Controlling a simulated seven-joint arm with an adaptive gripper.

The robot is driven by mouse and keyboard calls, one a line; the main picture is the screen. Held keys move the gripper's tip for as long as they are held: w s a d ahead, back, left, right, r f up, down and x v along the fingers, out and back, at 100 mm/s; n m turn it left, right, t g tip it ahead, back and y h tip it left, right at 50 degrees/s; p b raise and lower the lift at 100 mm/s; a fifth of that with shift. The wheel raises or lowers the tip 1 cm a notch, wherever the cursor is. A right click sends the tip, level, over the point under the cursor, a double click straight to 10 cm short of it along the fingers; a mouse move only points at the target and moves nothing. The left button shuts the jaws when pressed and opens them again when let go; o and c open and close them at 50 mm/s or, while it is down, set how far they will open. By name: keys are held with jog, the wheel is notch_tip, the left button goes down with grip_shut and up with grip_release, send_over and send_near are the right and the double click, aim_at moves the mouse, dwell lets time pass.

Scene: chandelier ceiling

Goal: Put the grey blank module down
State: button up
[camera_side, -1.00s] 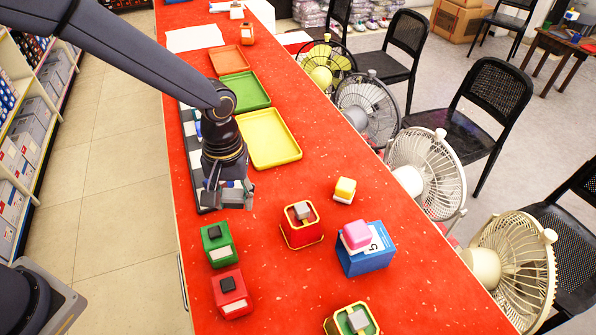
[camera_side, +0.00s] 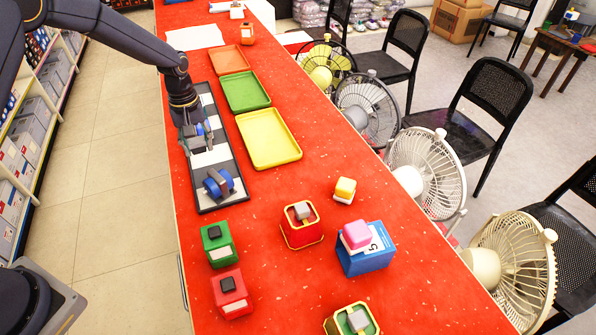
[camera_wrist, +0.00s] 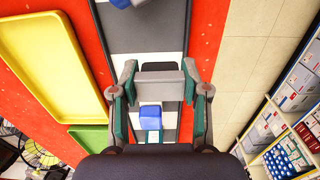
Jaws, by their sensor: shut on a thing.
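The grey blank module (camera_wrist: 160,78) is a pale grey block with a dark part on its far side, seen between my fingertips in the wrist view. My gripper (camera_wrist: 160,84) is shut on it, one finger at each end. In the side view my gripper (camera_side: 195,140) is over the black-and-white board (camera_side: 228,150), near its left edge. A blue piece (camera_wrist: 150,118) shows just past the grey module in the wrist view. The gap between module and board cannot be told. The module is mostly hidden by my fingers in the side view.
Yellow (camera_side: 270,138), green (camera_side: 245,92) and orange (camera_side: 230,60) trays lie right of the board. Green (camera_side: 218,245) and red (camera_side: 232,293) boxes stand nearer. Fans line the right edge.

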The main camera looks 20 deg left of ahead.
aim_at(213, 164)
jog(key=w+f, duration=0.3)
jog(key=shift+f, duration=0.3)
jog(key=shift+w+f, duration=0.2)
jog(key=shift+f, duration=1.5)
jog(key=shift+f, duration=0.1)
jog(key=o, duration=1)
